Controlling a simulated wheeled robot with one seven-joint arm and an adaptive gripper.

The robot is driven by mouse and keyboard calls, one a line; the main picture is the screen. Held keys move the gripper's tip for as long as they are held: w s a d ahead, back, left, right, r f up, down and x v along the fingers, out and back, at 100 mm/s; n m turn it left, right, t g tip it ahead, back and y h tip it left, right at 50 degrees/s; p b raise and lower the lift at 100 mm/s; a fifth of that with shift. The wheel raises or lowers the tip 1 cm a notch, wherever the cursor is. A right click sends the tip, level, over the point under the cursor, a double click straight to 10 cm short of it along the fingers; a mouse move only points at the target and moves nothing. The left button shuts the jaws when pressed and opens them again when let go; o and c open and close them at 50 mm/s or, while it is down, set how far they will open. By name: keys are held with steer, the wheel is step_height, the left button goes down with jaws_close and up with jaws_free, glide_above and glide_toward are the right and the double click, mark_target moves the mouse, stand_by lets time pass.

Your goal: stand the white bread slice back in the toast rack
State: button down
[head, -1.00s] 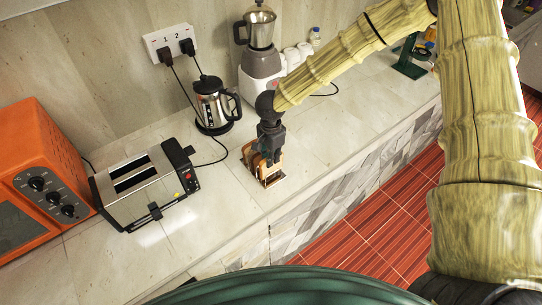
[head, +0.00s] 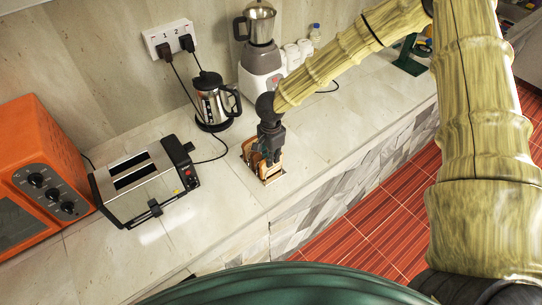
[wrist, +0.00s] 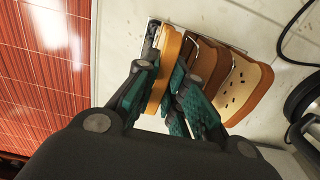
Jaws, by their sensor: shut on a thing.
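The white bread slice (wrist: 162,78), pale with a tan crust, is between the fingers of my gripper (wrist: 166,72) in the wrist view. My gripper is shut on it. The slice stands on edge at the left end of the toast rack (wrist: 151,30), beside the other slices. I cannot tell whether its lower edge rests on the rack base. In the head view my gripper (head: 268,157) points down over the rack (head: 272,182), near the counter's front edge, and hides much of the bread.
Brown slices (wrist: 208,62) and a seeded slice (wrist: 246,88) stand to the right in the rack. A toaster (head: 147,185), kettle (head: 215,103) and blender (head: 262,65) stand on the counter, with an orange oven (head: 40,180) at left. Counter in front of the toaster is clear.

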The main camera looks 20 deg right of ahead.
steer(key=shift+f, duration=0.15)
steer(key=c, duration=1.4)
jaws_free()
step_height(320, 180, up, 12)
steer(key=shift+f, duration=0.1)
